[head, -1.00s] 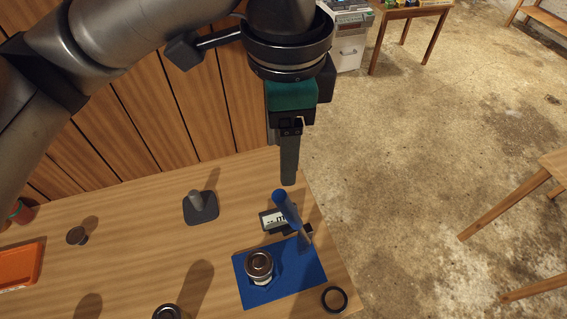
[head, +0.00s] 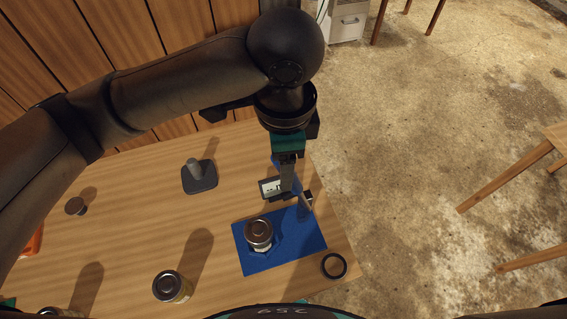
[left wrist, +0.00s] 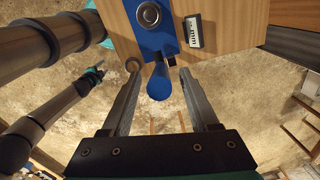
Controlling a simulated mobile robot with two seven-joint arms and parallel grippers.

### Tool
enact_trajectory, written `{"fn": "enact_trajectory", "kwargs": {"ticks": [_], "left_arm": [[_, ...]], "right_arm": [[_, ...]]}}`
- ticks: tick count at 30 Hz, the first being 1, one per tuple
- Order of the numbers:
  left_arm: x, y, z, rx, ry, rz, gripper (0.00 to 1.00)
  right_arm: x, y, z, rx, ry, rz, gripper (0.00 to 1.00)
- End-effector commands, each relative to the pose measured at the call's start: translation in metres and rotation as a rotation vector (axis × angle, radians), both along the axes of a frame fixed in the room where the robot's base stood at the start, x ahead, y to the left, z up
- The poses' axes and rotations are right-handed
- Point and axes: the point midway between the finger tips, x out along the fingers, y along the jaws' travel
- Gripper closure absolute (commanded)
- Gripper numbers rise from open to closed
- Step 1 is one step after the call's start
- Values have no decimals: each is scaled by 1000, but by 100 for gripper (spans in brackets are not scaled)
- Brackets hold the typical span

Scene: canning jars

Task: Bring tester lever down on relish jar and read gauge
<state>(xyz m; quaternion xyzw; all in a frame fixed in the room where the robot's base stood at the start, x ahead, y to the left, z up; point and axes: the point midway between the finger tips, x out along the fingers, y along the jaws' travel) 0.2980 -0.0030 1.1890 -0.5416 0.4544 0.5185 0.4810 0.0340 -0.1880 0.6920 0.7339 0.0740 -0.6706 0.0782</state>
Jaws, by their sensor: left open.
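The tester has a blue base (head: 293,239), a raised blue lever (head: 276,161) and a small gauge (head: 269,188) with a pale face. The relish jar (head: 258,231), with a silver lid, stands upright on the base. My left gripper (head: 290,186) is open at the lever and partly hides it. In the left wrist view the lever's round handle end (left wrist: 159,86) lies between the two spread fingers (left wrist: 160,74); contact cannot be told. The gauge (left wrist: 193,31) shows there too, its reading too small to tell. An arm with teal parts shows at left; its jaws are unclear.
A black ring (head: 334,266) lies right of the base near the table edge. Another jar (head: 172,287), a grey stand (head: 199,176) and a small lid-like disc (head: 75,206) are on the table. An orange tray (head: 34,242) is at the left, mostly hidden by my arm.

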Motion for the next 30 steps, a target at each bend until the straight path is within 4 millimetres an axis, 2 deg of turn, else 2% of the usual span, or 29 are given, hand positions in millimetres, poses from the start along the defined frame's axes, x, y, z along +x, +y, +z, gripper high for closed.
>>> {"fn": "enact_trajectory", "kwargs": {"ticks": [4, 13, 30], "left_arm": [[1, 0, -11, 0, 0, 0, 39], [1, 0, -13, 0, 0, 0, 39], [1, 0, -12, -1, -1, -1, 100]], "right_arm": [[1, 1, -1, 0, -2, 0, 50], [2, 1, -1, 1, -3, -1, 50], [2, 1, -1, 1, -3, -1, 50]]}}
